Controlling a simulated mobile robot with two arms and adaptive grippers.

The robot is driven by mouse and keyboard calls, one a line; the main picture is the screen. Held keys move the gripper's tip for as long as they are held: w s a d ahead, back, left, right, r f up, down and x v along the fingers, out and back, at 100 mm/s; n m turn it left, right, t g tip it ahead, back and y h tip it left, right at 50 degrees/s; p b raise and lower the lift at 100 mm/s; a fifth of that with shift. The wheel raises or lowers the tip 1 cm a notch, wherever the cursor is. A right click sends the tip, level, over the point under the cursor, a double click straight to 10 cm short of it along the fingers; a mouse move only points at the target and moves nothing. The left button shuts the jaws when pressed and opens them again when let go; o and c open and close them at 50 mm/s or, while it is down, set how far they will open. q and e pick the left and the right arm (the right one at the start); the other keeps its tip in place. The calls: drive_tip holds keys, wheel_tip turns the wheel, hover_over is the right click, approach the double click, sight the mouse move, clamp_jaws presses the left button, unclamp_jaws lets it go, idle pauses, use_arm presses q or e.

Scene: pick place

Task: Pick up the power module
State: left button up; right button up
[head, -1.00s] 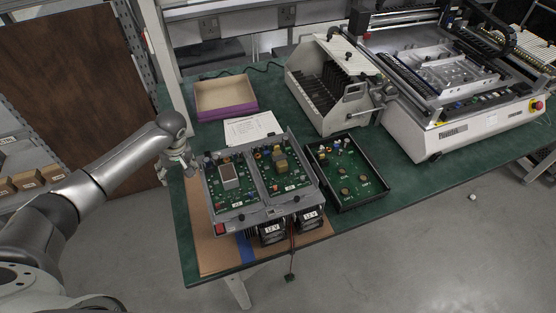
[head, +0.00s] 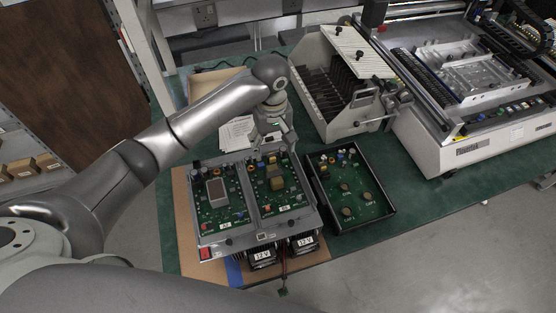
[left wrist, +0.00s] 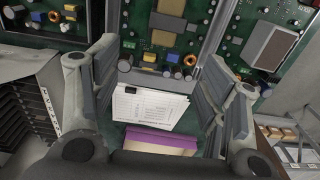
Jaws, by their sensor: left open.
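A metal fixture (head: 262,238) on the table holds two green circuit boards side by side. The left board carries a pale grey block (head: 216,192), also at the right in the left wrist view (left wrist: 271,50). The right board carries a tan block (head: 276,178), which shows at the top of the left wrist view (left wrist: 167,22). I cannot tell which part is the power module. My left gripper (head: 274,147) is open and empty above the far edge of the right board. Its fingers are spread apart in the left wrist view (left wrist: 160,62). My right gripper is not in view.
A black tray (head: 336,230) with a green board lies right of the fixture. A grey slotted rack (head: 357,120) and a large machine (head: 465,148) stand behind, to the right. White papers (left wrist: 150,106) and a purple-edged box (left wrist: 160,143) lie beyond the fixture. Two fans hang at the front.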

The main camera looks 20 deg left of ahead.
use_arm(q)
hover_over(273, 167)
drive_tip(key=f, duration=0.2)
drive_tip(key=f+p, duration=0.1)
drive_tip(key=f, duration=0.2)
drive_tip(key=shift+s, duration=0.2)
drive_tip(key=shift+f, duration=0.3)
wheel_tip(273, 167, down, 4)
drive_tip(key=shift+r+p, duration=0.1)
drive_tip(key=shift+p, duration=0.7)
drive_tip(key=shift+f, duration=0.45)
drive_tip(key=c, duration=1.4)
drive_tip(key=shift+w+r, duration=0.1)
clamp_jaws()
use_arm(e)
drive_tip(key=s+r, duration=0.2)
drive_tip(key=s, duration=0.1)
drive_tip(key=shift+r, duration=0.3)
